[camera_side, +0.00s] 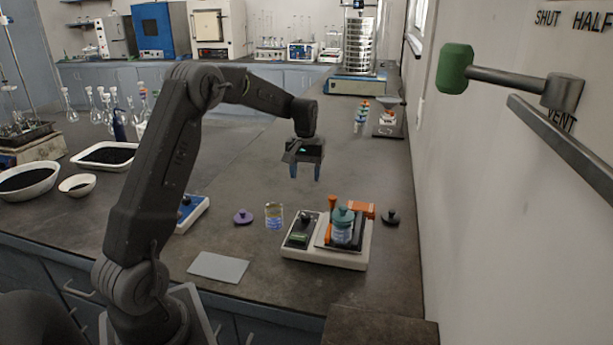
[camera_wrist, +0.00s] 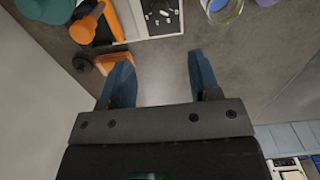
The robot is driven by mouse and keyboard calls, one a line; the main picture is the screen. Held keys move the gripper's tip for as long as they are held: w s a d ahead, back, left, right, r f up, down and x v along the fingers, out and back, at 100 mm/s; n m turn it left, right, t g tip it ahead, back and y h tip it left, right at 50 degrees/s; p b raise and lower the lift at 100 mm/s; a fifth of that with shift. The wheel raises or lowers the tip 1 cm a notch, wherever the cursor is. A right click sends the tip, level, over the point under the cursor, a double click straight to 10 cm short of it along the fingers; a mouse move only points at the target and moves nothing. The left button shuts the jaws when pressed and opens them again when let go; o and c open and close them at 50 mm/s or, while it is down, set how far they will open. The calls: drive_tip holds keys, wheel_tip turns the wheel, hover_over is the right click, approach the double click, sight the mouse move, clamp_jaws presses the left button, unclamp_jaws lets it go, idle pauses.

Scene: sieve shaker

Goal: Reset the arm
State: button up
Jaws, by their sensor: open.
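My arm is raised over the bench, and my gripper (camera_side: 305,172) hangs pointing down above the bench top. In the wrist view my gripper (camera_wrist: 160,85) has its two blue fingers spread apart with nothing between them. The gripper is clear of all of these.
A grey plate (camera_side: 218,267) lies at the front. A green-ended lever (camera_side: 455,69) juts from the right wall. The bench behind the gripper is largely clear.

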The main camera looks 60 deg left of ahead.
drive_tip(key=s+d+r+m+t, duration=0.1)
drive_tip(key=s+d+r+m, duration=0.1)
drive_tip(key=s+d+r, duration=0.5)
drive_tip(key=s+d+r+m+t, duration=0.2)
drive_tip(key=d+r, duration=0.3)
drive_tip(key=d, duration=0.5)
drive_tip(key=s+d+m+t, duration=0.1)
drive_tip(key=s+d+m, duration=0.1)
drive_tip(key=s+d, duration=0.3)
drive_tip(key=s+d+f+m+t, duration=0.1)
drive_tip(key=s+d+m, duration=0.2)
drive_tip(key=s, duration=0.7)
drive_tip(key=shift+s+d+t, duration=0.25)
drive_tip(key=shift+d+t, duration=0.05)
drive_tip(key=shift+d, duration=0.85)
